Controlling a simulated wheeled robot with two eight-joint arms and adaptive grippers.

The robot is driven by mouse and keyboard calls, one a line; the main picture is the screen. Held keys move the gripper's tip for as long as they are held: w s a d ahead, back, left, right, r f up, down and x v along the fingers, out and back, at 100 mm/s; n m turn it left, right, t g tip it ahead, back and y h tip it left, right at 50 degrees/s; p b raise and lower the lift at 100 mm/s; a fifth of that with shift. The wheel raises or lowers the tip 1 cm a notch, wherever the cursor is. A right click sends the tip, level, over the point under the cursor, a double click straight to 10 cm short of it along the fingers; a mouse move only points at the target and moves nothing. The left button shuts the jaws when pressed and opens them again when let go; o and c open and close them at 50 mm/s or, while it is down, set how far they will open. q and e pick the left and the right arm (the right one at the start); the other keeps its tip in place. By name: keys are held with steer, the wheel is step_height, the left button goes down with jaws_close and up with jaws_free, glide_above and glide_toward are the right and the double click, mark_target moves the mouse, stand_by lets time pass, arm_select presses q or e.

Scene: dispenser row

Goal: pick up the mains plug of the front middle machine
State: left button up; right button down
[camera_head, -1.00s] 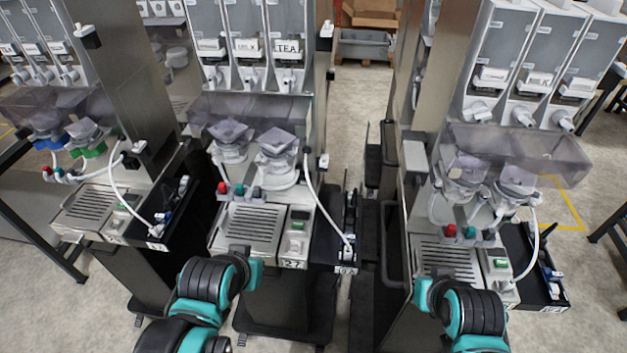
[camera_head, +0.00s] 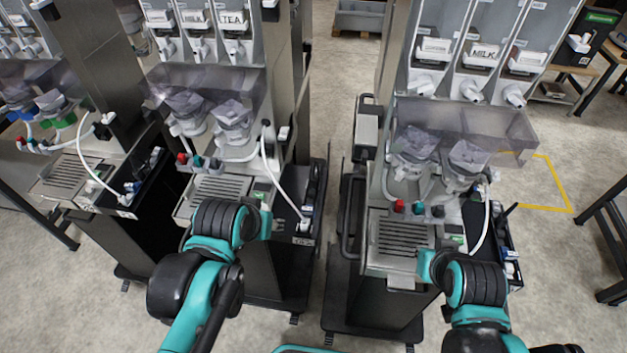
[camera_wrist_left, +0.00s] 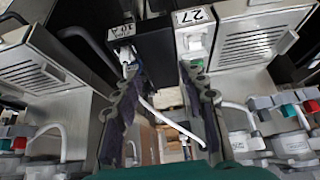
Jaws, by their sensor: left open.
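The front middle machine (camera_head: 218,188) has grey canisters, a drip grate and a white cable (camera_head: 278,190) on its right side. The cable runs down to a small white mains plug (camera_head: 304,226) at the front of a black side tray. My left gripper's teal base (camera_head: 265,221) is just left of the plug; its fingers are hidden in the head view. In the left wrist view the left gripper (camera_wrist_left: 160,75) is open and empty, with the white plug (camera_wrist_left: 126,54) beyond the left fingertip. My right gripper (camera_head: 425,266) is before the right machine, its fingers hidden.
The black tray (camera_head: 309,190) holds other small parts behind the plug. The right machine (camera_head: 400,240) stands across a narrow floor gap (camera_head: 335,130).

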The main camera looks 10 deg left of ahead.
arm_select(q)
steer(key=w+d+r+g+p, duration=0.1)
steer(key=w+r+p, duration=0.1)
steer(key=w+r, duration=0.25)
steer(key=g+p, duration=0.5)
steer(key=p, duration=0.2)
glide_above(313, 177)
steer(key=f, duration=0.6)
steer(key=shift+s+a+f, duration=0.1)
steer(key=shift+s+f, duration=0.05)
steer(key=shift+s, duration=0.2)
steer(key=shift+w+f, duration=0.15)
steer(key=shift+f, duration=0.2)
steer(key=f, duration=0.2)
steer(key=f+b, duration=0.1)
steer(key=f, duration=0.5)
steer(key=shift+w+b, duration=0.25)
steer(key=shift+b, duration=0.1)
steer(key=shift+r, duration=0.1)
steer(key=shift+c, duration=1)
jaws_close()
